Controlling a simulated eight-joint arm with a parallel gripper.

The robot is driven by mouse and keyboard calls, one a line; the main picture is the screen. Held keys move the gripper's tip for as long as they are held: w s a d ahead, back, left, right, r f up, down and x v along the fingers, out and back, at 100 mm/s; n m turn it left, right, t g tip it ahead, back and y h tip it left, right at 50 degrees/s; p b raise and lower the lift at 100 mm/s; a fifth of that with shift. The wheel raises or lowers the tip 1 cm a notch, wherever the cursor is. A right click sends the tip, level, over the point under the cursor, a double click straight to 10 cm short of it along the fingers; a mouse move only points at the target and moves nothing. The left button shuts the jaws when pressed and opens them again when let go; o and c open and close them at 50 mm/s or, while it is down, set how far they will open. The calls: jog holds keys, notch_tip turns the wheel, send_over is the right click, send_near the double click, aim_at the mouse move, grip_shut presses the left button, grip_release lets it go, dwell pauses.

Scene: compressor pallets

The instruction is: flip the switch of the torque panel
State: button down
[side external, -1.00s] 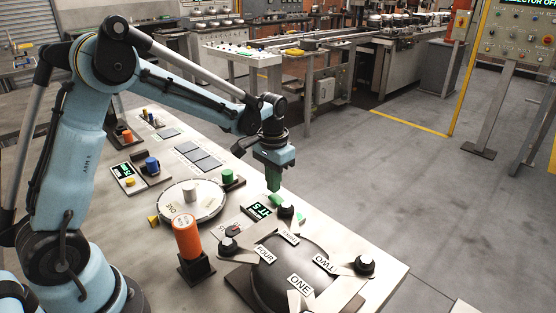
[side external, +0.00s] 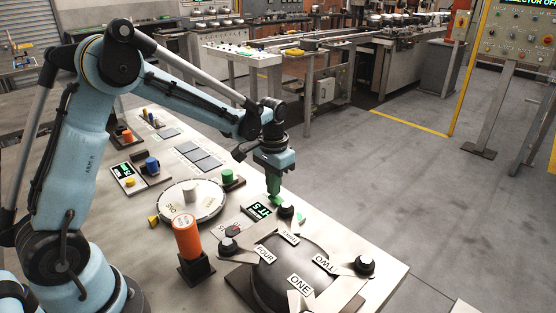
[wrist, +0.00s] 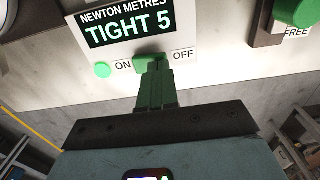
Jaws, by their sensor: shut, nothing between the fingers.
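The torque panel (wrist: 185,65) fills the top of the wrist view. Its display (wrist: 128,25) reads "NEWTON METRES TIGHT 5" in green on black. Below it a green switch (wrist: 143,65) sits between the ON and OFF labels, partly covered by my fingertips. A green round lamp or button (wrist: 103,70) is left of ON. My gripper (wrist: 157,66) is shut and empty, its green fingertips at the switch; I cannot tell if they touch it. In the side view my gripper (side external: 275,203) points down beside the panel's display (side external: 259,211).
A dark dome (side external: 262,284) with numbered arms and black knobs stands close in front of the panel. An orange cylinder (side external: 187,237) and a round white dial (side external: 207,207) stand to the left. A green knob (side external: 228,177) is behind. Open floor lies right of the table.

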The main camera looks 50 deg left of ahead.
jog(key=shift+f, duration=0.45)
jog(key=shift+r, duration=3.55)
jog(key=s+d+r+t, duration=0.2)
jog(key=s+t, duration=0.1)
jog(key=s, duration=0.4)
jog(key=s+d+r+t, duration=0.2)
jog(key=s+t, duration=0.2)
jog(key=s, duration=0.4)
jog(key=shift+d, duration=0.2)
jog(key=shift+r, duration=0.1)
